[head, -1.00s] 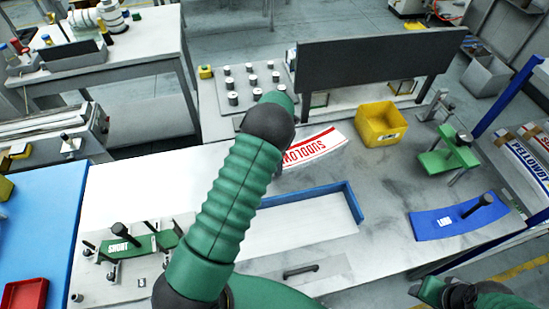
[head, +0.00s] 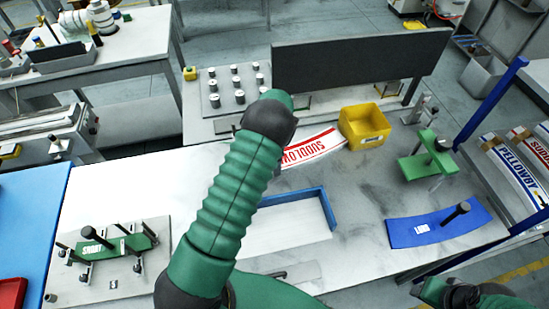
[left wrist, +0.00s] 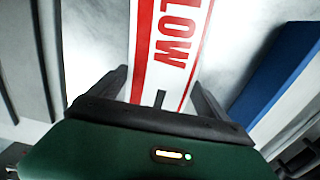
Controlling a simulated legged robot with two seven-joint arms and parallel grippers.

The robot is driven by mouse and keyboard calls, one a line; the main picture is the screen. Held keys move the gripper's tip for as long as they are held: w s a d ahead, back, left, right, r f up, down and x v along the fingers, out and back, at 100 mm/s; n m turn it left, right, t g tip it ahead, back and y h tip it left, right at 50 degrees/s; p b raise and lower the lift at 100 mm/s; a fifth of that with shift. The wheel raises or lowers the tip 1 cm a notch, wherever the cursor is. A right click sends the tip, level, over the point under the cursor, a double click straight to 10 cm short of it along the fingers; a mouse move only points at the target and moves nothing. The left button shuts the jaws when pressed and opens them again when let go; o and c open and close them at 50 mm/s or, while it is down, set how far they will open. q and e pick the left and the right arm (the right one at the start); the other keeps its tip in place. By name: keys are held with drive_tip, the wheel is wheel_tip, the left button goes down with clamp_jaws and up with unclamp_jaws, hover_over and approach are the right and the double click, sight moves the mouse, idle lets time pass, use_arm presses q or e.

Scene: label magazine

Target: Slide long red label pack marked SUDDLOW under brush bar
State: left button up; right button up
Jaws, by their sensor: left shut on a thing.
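The SUDDLOW label pack (head: 318,147) is a long, slightly curved white strip with red edge lines and red lettering. In the head view its right end is beside the yellow bin, and my arm hides its left end. In the left wrist view the pack (left wrist: 168,45) runs away between the fingers of my left gripper (left wrist: 160,88), which is shut on it. A long dark panel (head: 360,60) on legs stands behind the pack; it appears to be the brush bar. Part of my right arm shows at the bottom right; its jaws are unclear.
A yellow bin (head: 364,126) stands close to the pack's right end. A blue-edged tray (head: 328,207) lies in front. A green clamp (head: 428,160), a blue LONG template (head: 437,226) and a green SHORT fixture (head: 112,245) are on the table. Pegs stand on a plate (head: 232,90) behind.

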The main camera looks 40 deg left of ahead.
use_arm(q)
drive_tip(key=shift+s, duration=0.1)
use_arm(e)
drive_tip(key=shift+a, duration=0.1)
use_arm(q)
drive_tip(key=o, duration=1.8)
drive_tip(key=shift+a, duration=0.15)
drive_tip(key=shift+o, duration=0.4)
drive_tip(key=shift+a, duration=0.15)
use_arm(e)
drive_tip(key=shift+s+a+r, duration=0.1)
drive_tip(key=shift+s+a, duration=0.05)
drive_tip(key=shift+a, duration=0.1)
use_arm(q)
drive_tip(key=shift+r, duration=0.15)
wheel_tip(320, 180, up, 16)
drive_tip(key=b, duration=0.2)
drive_tip(key=shift+r, duration=0.15)
use_arm(e)
drive_tip(key=shift+s+x, duration=0.25)
drive_tip(key=shift+x, duration=0.85)
drive_tip(key=shift+d, duration=0.1)
